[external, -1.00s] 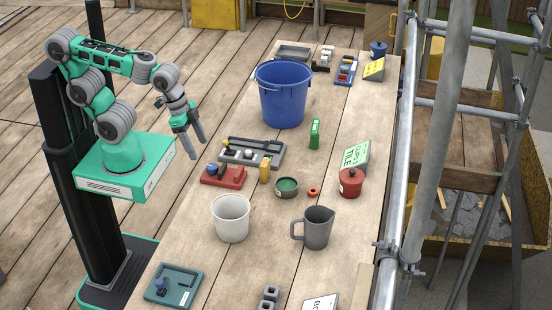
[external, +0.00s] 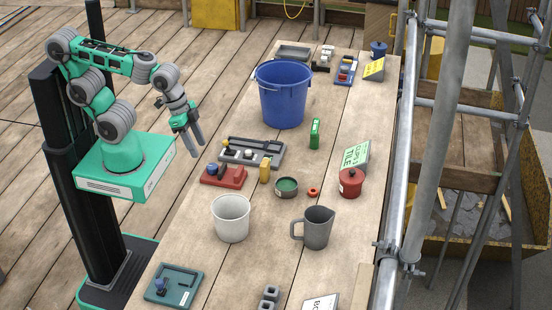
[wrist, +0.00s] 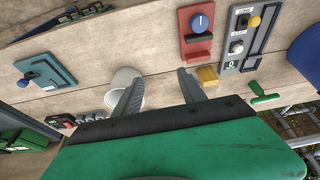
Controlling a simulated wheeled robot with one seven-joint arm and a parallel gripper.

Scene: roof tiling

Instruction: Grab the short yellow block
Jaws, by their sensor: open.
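The short yellow block (external: 265,169) stands on the wooden table, just right of the red box with a blue knob. It also shows in the wrist view (wrist: 208,76), right of my right finger and partly close behind its tip. My gripper (external: 195,149) is open and empty, in the air off the left edge of the table, left of and above the block. In the wrist view its two fingers (wrist: 158,82) are spread apart with bare table between them.
The red box (external: 223,176) and a grey switch panel (external: 251,153) lie near the block.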

